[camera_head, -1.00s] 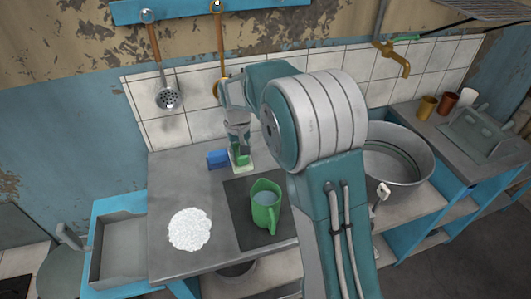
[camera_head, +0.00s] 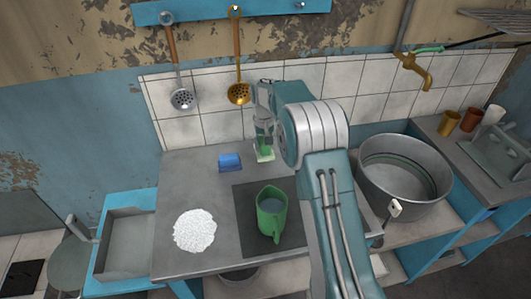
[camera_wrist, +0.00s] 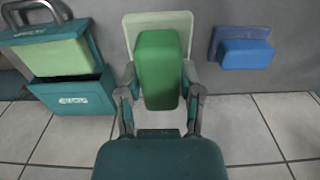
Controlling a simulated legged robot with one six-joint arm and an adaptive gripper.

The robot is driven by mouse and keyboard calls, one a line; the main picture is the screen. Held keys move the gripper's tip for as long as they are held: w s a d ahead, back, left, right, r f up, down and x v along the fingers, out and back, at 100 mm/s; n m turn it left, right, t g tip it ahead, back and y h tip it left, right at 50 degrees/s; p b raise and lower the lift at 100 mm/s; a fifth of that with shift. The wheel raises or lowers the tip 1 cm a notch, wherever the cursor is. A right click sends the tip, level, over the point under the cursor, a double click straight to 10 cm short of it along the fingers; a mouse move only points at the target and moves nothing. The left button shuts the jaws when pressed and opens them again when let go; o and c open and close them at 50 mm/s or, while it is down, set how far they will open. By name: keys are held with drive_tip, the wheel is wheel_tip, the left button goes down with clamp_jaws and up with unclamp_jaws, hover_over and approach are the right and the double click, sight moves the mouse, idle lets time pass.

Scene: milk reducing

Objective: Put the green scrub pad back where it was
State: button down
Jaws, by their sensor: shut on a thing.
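The green scrub pad (camera_wrist: 158,72) is a green block with a pale green flat layer behind it. My gripper (camera_wrist: 160,85) is shut on it, one finger on each side. In the head view the pad (camera_head: 265,152) is at the back of the grey counter, below the tiled wall and right of the blue sponge. My gripper (camera_head: 263,135) is above it, pointing down. I cannot tell whether the pad touches the counter.
The blue sponge (camera_head: 230,161) lies left of the pad; it also shows in the wrist view (camera_wrist: 245,54). A green jug (camera_head: 271,214) stands on a dark mat (camera_head: 246,203) in front. White granules (camera_head: 195,231) lie front left. A metal basin (camera_head: 405,170) is right.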

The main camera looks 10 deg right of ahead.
sight(263, 146)
drive_tip(key=w+f, duration=0.1)
drive_tip(key=f, duration=0.1)
drive_tip(key=w+f, duration=0.2)
drive_tip(key=shift+d, duration=0.1)
drive_tip(key=f, duration=0.3)
drive_tip(key=shift+w+d+f, duration=0.15)
drive_tip(key=shift+d, duration=0.15)
drive_tip(key=shift+c, duration=1.3)
unclamp_jaws()
drive_tip(key=shift+a, duration=0.15)
